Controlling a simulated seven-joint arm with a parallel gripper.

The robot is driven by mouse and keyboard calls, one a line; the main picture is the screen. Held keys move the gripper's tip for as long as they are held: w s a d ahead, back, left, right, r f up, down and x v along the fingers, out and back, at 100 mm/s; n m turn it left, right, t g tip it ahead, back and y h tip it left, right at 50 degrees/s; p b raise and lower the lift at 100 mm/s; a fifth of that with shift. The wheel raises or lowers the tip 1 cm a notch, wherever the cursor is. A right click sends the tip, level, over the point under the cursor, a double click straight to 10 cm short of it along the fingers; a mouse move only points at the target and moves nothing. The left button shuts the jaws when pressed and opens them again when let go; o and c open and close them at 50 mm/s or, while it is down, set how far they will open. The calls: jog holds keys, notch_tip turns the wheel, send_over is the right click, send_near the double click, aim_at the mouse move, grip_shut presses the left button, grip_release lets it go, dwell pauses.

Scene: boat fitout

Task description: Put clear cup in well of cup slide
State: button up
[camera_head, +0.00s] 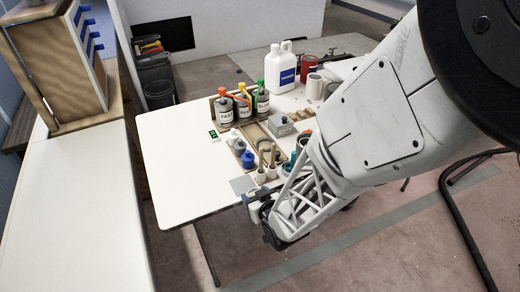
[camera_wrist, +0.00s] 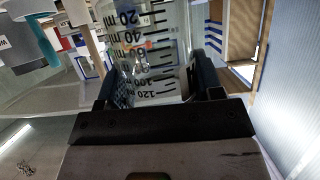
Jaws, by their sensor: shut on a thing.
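The clear cup (camera_wrist: 150,42) has black millilitre marks, which read upside down in the wrist view. My gripper (camera_wrist: 156,75) is shut on it, with one dark finger on each side. In the head view my gripper (camera_head: 258,206) is at the near edge of the white table, below the small containers. The cup cannot be made out clearly there. I cannot tell the cup slide or its well for certain; my arm covers part of the table.
The white table (camera_head: 175,165) is bare on its left. Labelled bottles (camera_head: 243,103) stand in a wooden holder, with a grey box (camera_head: 280,124) and a blue-bodied bottle (camera_head: 248,160) nearby. A white jug (camera_head: 280,68) and red can (camera_head: 305,72) stand behind. A wooden cabinet (camera_head: 55,60) stands left.

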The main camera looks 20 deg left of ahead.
jog(key=w+a+f, duration=0.1)
jog(key=w+a, duration=0.7)
jog(key=w, duration=0.2)
jog(key=shift+w+a+f, duration=0.15)
jog(key=shift+w+a, duration=0.15)
jog(key=shift+w, duration=0.1)
jog(key=shift+w+a+f, duration=0.1)
jog(key=shift+w+a, duration=0.35)
jog(key=shift+w, duration=0.1)
jog(key=shift+w+a+f, duration=0.1)
jog(key=shift+f, duration=1.4)
jog(key=shift+f, duration=0.25)
jog(key=o, duration=0.9)
jog(key=v, duration=0.8)
jog(key=shift+w, duration=0.15)
